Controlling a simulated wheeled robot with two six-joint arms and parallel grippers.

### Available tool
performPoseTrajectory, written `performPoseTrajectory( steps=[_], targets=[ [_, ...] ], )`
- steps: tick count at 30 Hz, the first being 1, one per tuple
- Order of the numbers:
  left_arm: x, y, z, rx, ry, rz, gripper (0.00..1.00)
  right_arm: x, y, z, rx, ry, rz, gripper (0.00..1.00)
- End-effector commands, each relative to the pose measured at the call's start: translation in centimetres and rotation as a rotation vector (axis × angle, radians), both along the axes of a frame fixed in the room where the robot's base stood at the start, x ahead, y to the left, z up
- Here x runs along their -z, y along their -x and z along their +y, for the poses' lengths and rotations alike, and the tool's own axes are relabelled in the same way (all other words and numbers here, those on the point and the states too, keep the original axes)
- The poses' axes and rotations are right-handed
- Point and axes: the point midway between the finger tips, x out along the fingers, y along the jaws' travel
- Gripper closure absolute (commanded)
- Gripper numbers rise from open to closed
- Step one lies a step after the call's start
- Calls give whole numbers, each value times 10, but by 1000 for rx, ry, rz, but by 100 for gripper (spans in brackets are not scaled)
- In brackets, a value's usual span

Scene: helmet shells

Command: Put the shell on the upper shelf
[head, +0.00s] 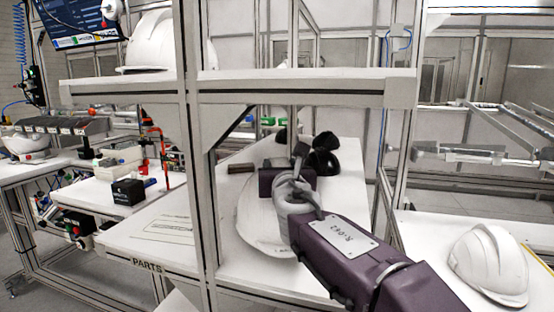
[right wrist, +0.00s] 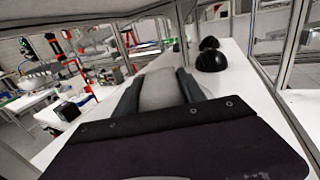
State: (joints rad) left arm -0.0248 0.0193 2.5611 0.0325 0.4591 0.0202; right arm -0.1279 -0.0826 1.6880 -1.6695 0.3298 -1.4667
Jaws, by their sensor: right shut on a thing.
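My right gripper (head: 285,168) reaches in over the lower shelf, below the upper shelf. It is shut on a white helmet shell (head: 258,222), which is partly hidden behind the gripper and wrist. In the right wrist view the pale shell (right wrist: 160,88) shows between the two dark fingers. I cannot tell whether the shell touches the lower surface. The upper shelf (head: 310,86) is a white board with a grey front edge. Another white shell (head: 165,42) sits on its left part, beyond the upright. My left gripper is not in view.
A grey upright (head: 194,150) stands left of my arm. A white helmet (head: 490,262) sits on the right table. The upper shelf's right part looks mostly clear.

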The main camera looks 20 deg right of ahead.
Motion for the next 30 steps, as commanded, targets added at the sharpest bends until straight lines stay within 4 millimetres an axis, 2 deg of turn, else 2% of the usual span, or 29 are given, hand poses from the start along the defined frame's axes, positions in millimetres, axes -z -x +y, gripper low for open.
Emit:
performPoseTrajectory(
  steps=[1, 3, 7, 14, 16, 18, 21, 30],
  targets=[
    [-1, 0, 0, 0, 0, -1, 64, 1, -16, -5, 4, 1, 1, 100],
    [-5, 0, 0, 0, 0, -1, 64, -1, -34, -8, 3, 0, -1, 100],
    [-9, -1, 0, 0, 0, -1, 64, -2, -55, -12, 1, 0, -3, 100],
    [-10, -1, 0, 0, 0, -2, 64, -2, -63, -14, 2, 0, -4, 100],
    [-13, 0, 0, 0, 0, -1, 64, -2, -72, -16, 3, 0, -3, 100],
    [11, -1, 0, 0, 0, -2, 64, 22, -71, -15, 2, 0, -4, 100],
    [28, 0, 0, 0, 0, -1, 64, 39, -70, -15, 2, 0, -5, 100],
    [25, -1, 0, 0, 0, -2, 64, 36, -70, -15, 1, 0, -5, 100]
  ],
)
